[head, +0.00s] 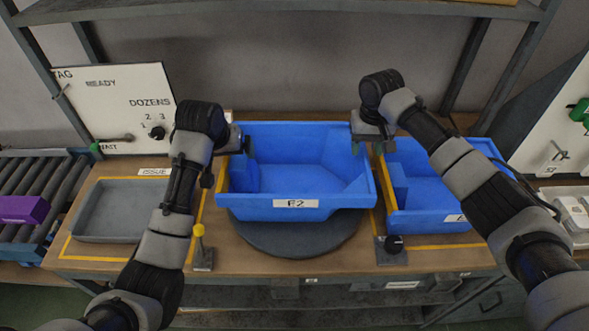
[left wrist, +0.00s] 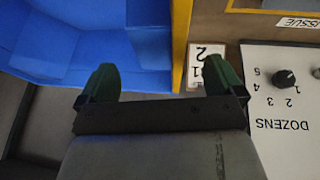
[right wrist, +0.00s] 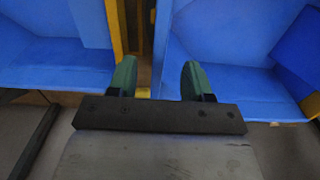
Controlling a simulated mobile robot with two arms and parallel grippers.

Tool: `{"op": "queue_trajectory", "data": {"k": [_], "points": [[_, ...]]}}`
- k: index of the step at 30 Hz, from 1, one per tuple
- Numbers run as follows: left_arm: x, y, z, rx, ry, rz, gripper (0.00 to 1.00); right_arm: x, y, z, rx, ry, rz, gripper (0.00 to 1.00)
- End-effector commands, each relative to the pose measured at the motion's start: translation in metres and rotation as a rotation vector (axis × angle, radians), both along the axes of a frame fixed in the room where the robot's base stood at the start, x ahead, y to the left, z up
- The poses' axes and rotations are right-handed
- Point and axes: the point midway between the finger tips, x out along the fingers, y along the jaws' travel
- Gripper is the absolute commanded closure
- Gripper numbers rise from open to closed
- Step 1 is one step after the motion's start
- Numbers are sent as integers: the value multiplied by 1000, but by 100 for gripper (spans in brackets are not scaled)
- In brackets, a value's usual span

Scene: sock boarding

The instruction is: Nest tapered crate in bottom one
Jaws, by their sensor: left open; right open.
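A blue crate labelled E2 (head: 295,204) stands upright and looks empty on a round dark turntable (head: 300,238). A second blue crate (head: 432,218) stands to its right, partly hidden by my right arm. My left gripper (head: 243,143) is open at the E2 crate's back left rim. In the left wrist view its fingers (left wrist: 163,78) are apart, one over the blue crate (left wrist: 85,40). My right gripper (head: 370,146) is open at the back right rim. In the right wrist view its fingers (right wrist: 158,80) are on either side of the wall; I cannot tell whether they touch it.
A grey tray (head: 118,208) sits at the left in a yellow outline. A roller conveyor with a purple box (head: 22,209) is further left. A panel with a DOZENS dial (head: 118,105) stands behind. A yellow-topped post (head: 201,250) and a black knob (head: 392,243) stand at the front.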

Motion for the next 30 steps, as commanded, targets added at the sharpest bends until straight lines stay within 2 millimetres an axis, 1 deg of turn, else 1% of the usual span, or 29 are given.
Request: {"op": "queue_trajectory", "data": {"k": [1,3,6,9,14,22,23,30], "points": [[3,-1,-10,1,4,0,4,-1,0,-10,-1,3,0,50],[8,-3,-21,1,4,0,4,0,0,-22,-1,3,0,50],[14,-4,-34,2,2,0,4,0,0,-37,0,2,0,50],[18,-5,-43,2,1,1,4,0,0,-47,0,1,0,50],[21,-7,-51,1,0,0,4,0,0,-55,0,0,0,50],[22,-7,-52,1,-1,1,4,0,0,-56,1,-1,1,50],[22,-7,-52,1,-1,1,5,0,0,-56,1,-1,1,51],[22,-7,-52,1,-1,1,42,0,0,-56,0,0,1,88]]}}
